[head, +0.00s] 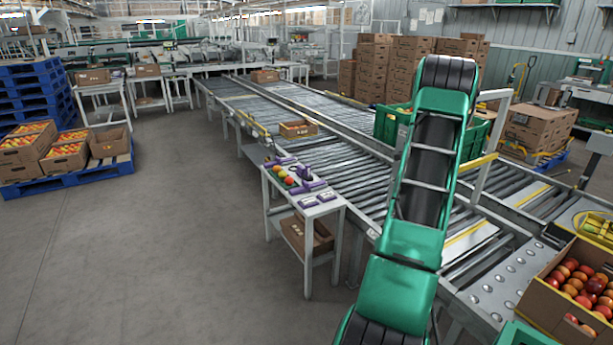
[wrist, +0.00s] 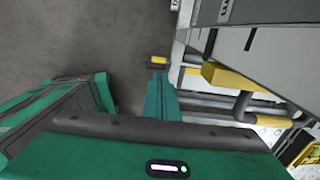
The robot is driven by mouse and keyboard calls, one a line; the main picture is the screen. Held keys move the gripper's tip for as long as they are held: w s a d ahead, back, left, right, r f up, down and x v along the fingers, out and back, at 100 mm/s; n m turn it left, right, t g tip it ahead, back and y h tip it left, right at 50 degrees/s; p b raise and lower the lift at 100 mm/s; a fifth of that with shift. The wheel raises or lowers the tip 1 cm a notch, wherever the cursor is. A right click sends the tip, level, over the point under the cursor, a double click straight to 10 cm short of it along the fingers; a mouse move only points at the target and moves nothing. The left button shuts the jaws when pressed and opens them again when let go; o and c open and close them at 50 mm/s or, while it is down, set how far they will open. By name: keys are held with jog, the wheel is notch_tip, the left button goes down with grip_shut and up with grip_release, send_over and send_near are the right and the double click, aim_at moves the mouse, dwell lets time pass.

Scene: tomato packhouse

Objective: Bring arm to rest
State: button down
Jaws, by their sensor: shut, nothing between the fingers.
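My green and black arm stands folded upright in the head view, in front of the roller conveyor (head: 345,165). Its top joint is at the upper right, and my gripper cannot be made out there. In the wrist view my gripper (wrist: 158,63) shows as a narrow green piece with a yellow tip at the middle. It is shut and empty, above the grey floor (wrist: 110,35). Grey and yellow machinery is close on the right of the wrist view.
A small table (head: 325,208) with tomatoes and purple items stands left of my arm. A box of red fruit (head: 547,308) is at the lower right, a green crate (head: 387,127) behind my arm. Blue pallets (head: 70,188) stand left. The floor (head: 170,250) between is clear.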

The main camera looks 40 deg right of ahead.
jog(key=w+a+r+n, duration=0.2)
jog(key=a+r+n, duration=0.6)
jog(key=a, duration=0.5)
jog(key=w+a+r+n, duration=0.2)
jog(key=a+r+n, duration=0.55)
jog(key=a, duration=0.55)
jog(key=s+a+n, duration=0.6)
jog(key=a+n, duration=0.2)
jog(key=a, duration=0.4)
jog(key=s+a+r+n, duration=0.1)
jog(key=s+a+n, duration=0.6)
jog(key=a+n, duration=0.2)
jog(key=a, duration=0.2)
jog(key=shift+s+a+r, duration=0.25)
jog(key=shift+a+r, duration=0.05)
jog(key=shift+a, duration=0.1)
